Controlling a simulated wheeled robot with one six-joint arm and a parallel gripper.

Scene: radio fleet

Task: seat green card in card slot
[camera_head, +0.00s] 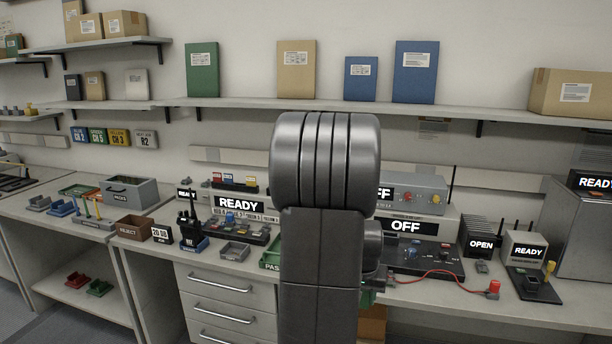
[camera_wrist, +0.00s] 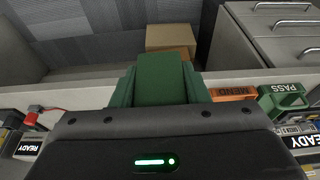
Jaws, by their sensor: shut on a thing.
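My gripper (camera_wrist: 158,97) shows in the wrist view, with its dark body across the lower half. It is shut on a dark green piece, which I take for the green card (camera_wrist: 160,74). The piece sticks out ahead of the body, above the front edge of the bench in the picture. My fingertips and the near end of the card are hidden. I cannot make out the card slot for certain in either view.
A green PASS bin (camera_wrist: 285,98) and an orange MEND bin (camera_wrist: 232,93) stand at the bench edge, right of the gripper in the wrist view. A red cable (camera_head: 440,273) crosses the bench by an OFF unit (camera_head: 418,226). A cardboard box (camera_wrist: 170,38) sits below the bench.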

